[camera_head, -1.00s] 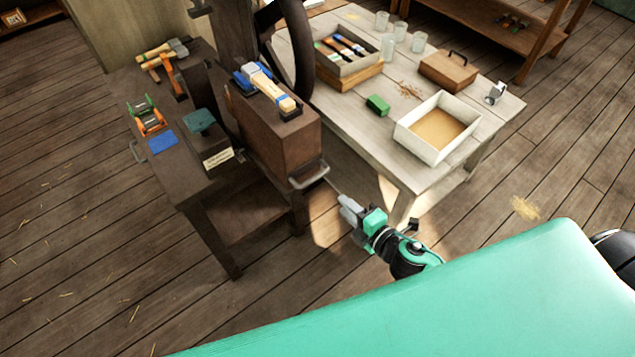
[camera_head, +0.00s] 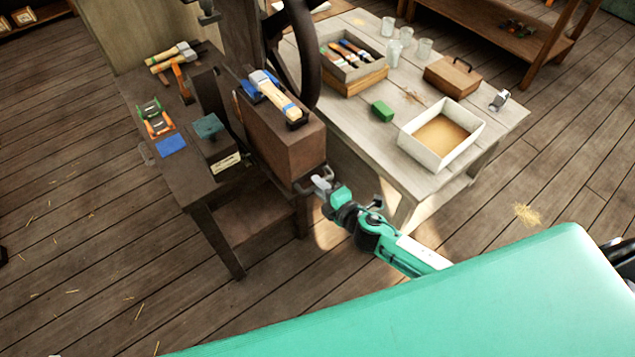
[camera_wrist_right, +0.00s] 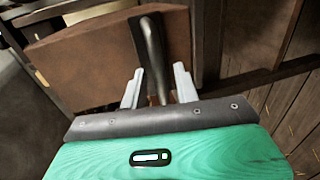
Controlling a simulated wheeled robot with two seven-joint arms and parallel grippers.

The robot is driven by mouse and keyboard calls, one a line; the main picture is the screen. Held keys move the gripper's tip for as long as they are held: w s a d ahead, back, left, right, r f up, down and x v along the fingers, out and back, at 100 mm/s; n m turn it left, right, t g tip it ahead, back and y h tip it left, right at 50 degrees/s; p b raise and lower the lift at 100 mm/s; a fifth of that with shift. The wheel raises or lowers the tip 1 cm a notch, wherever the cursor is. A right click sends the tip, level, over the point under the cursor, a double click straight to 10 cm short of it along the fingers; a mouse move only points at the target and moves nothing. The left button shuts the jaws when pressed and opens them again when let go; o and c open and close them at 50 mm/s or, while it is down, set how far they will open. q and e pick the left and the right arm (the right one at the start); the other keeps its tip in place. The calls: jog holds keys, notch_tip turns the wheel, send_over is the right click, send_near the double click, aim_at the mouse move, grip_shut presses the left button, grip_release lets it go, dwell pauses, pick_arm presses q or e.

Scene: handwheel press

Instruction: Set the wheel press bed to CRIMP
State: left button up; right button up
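The wheel press has a dark frame, a large dark handwheel (camera_head: 302,70) and a brown block-shaped body (camera_head: 288,150). A bent metal handle (camera_wrist_right: 152,50) sticks out from the face of the brown block toward my right wrist camera. My right gripper (camera_head: 318,185) is at the block's lower front corner in the head view. In the wrist view its two pale fingers (camera_wrist_right: 158,86) are apart, one on each side of the handle, with gaps visible. A small label plate (camera_head: 227,162) sits at the press foot; its text is too small to read. My left gripper is not in view.
A dark bench (camera_head: 190,185) holds hammers (camera_head: 175,55), a blue pad (camera_head: 171,144) and orange and green tools (camera_head: 155,120). A pale table (camera_head: 375,155) at right carries a white tray (camera_head: 471,130), a wooden box (camera_head: 451,75), a green block (camera_head: 382,110) and glass jars. Floor in front is open.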

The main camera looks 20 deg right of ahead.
jog(key=shift+x, duration=0.8)
jog(key=shift+c, duration=0.2)
grip_shut()
jog(key=shift+w, duration=0.1)
